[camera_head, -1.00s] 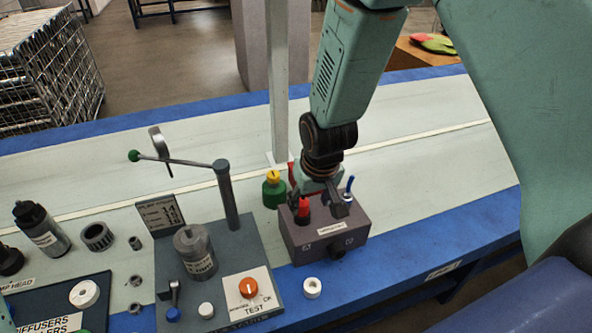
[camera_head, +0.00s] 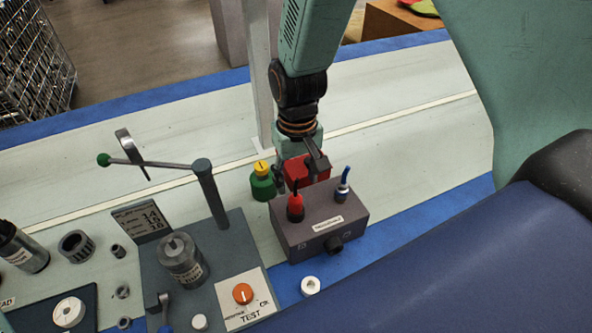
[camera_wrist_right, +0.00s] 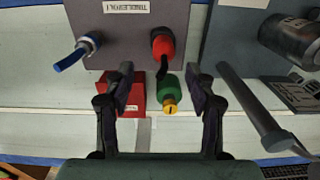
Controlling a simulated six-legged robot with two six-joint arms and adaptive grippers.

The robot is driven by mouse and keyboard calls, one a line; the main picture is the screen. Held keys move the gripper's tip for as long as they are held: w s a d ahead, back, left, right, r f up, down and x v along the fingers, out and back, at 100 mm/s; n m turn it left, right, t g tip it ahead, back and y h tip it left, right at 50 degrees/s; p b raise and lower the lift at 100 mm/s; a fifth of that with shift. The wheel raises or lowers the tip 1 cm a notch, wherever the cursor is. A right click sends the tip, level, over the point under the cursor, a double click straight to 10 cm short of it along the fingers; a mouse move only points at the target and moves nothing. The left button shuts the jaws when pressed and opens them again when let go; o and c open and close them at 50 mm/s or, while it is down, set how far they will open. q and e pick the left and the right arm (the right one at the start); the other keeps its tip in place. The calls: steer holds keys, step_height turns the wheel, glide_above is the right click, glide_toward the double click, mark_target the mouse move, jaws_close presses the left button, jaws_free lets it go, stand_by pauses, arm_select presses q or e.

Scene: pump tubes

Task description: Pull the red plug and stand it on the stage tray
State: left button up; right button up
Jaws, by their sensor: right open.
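The red plug (camera_head: 295,207) stands upright in the left socket of a grey box, its black cable end pointing up. It also shows in the right wrist view (camera_wrist_right: 163,47). My right gripper (camera_head: 299,172) is open and empty, just behind the box. In the wrist view its fingertips (camera_wrist_right: 159,72) are spread to either side of the plug, short of it. A red tray-like block (camera_head: 318,167) with a small label (camera_wrist_right: 130,95) sits behind the box, partly hidden by the gripper. I cannot tell whether it is the stage tray. My left gripper is not in view.
A blue plug (camera_head: 343,190) stands in the grey box (camera_head: 318,236). A green bottle with a yellow cap (camera_head: 262,183) stands close left of the gripper. A lever stand (camera_head: 212,190) and grey cylinder (camera_head: 180,258) are further left. The table right of the box is clear.

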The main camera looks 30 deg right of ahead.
mark_target(296, 196)
steer(key=shift+s+a+f, duration=0.2)
steer(key=shift+a+f, duration=0.4)
steer(key=shift+f, duration=0.2)
steer(key=f, duration=0.2)
steer(key=d+f+b, duration=0.1)
steer(key=f, duration=0.2)
steer(key=shift+d, duration=0.1)
steer(key=shift+f+b, duration=0.3)
steer(key=shift+a+f, duration=0.1)
steer(key=shift+a, duration=0.4)
steer(key=shift+d+f, duration=0.1)
steer(key=shift+d, duration=0.25)
steer(key=shift+c, duration=0.4)
steer(key=shift+a, duration=0.25)
steer(key=c, duration=0.6)
steer(key=shift+d, duration=0.15)
steer(key=c, duration=0.4)
steer(key=o, duration=0.5)
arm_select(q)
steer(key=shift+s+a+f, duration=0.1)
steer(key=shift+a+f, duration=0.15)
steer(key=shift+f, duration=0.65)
arm_select(e)
jaws_close()
